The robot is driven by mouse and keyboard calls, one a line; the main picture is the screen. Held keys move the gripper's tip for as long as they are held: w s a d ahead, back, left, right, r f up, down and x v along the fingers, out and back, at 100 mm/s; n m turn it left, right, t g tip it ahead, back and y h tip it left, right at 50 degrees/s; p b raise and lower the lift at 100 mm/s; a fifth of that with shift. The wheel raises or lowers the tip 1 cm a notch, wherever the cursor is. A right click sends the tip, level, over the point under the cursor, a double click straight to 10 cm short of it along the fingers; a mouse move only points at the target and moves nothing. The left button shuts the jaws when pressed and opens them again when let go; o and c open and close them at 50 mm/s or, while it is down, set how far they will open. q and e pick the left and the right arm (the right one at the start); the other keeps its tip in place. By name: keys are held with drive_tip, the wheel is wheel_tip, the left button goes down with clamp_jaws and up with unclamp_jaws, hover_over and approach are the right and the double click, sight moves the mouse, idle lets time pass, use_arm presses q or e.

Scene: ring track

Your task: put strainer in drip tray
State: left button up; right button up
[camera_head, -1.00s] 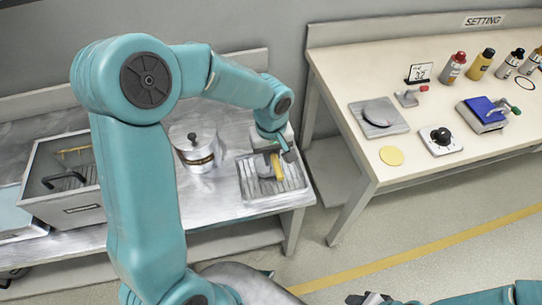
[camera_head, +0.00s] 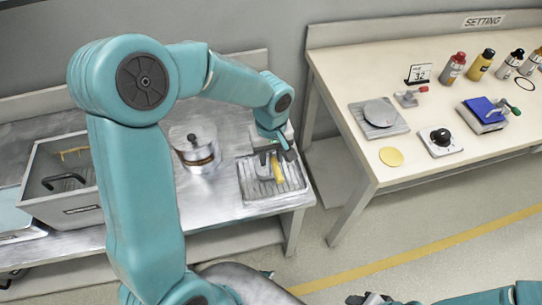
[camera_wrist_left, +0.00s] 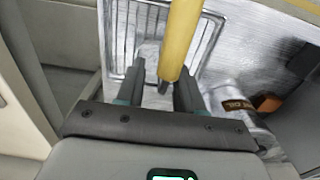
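The drip tray (camera_head: 247,181) is a shallow ribbed metal tray at the right end of the metal bench; its wire-like rim also shows in the wrist view (camera_wrist_left: 208,42). A yellow handle, seemingly the strainer's (camera_head: 279,174), leans over the tray; it also shows in the wrist view (camera_wrist_left: 180,38). I cannot make out the strainer's mesh. My left gripper (camera_head: 275,154) is low over the tray at the handle. In the wrist view its fingers (camera_wrist_left: 159,82) stand apart, with the handle's dark end between them, nearer the right finger. My right gripper (camera_head: 370,298) barely shows at the bottom edge.
A lidded metal pot (camera_head: 194,149) stands left of the tray. A grey bin (camera_head: 80,210) with a black handle is farther left. A gap separates the bench from the pale table (camera_head: 340,85) at right, which holds bottles and small fixtures.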

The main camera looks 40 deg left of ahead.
use_arm(q)
wheel_tip(320, 180, up, 11)
drive_tip(key=shift+s+f+p, duration=0.1)
drive_tip(key=shift+p, duration=0.2)
idle(0.5)
